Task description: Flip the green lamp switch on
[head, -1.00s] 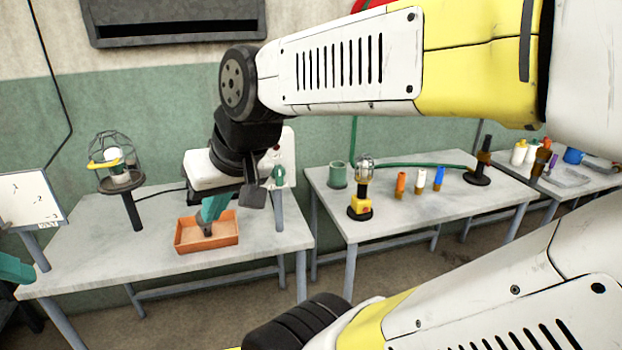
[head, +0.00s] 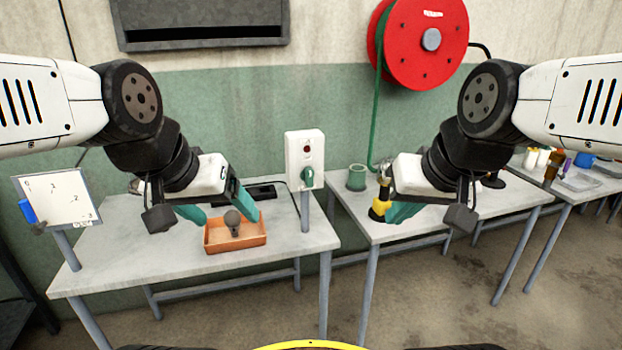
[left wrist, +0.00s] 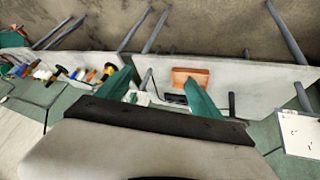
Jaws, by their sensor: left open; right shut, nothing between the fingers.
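The green switch knob (head: 308,179) sits on the lower part of a white box (head: 305,148) with a dark red round spot above it. The box stands on a grey post at the left table's right end. My right gripper (head: 402,212) is shut and empty, right of the box. The caged lamp is hidden.
An orange tray (head: 217,247) holding a grey bulb-like object (head: 232,221) lies on the left table (head: 150,262). A green cup (head: 356,178) and yellow-black lamp (head: 380,208) stand on the right table. A whiteboard (head: 58,196) stands at left; a red hose reel (head: 400,45) hangs behind.

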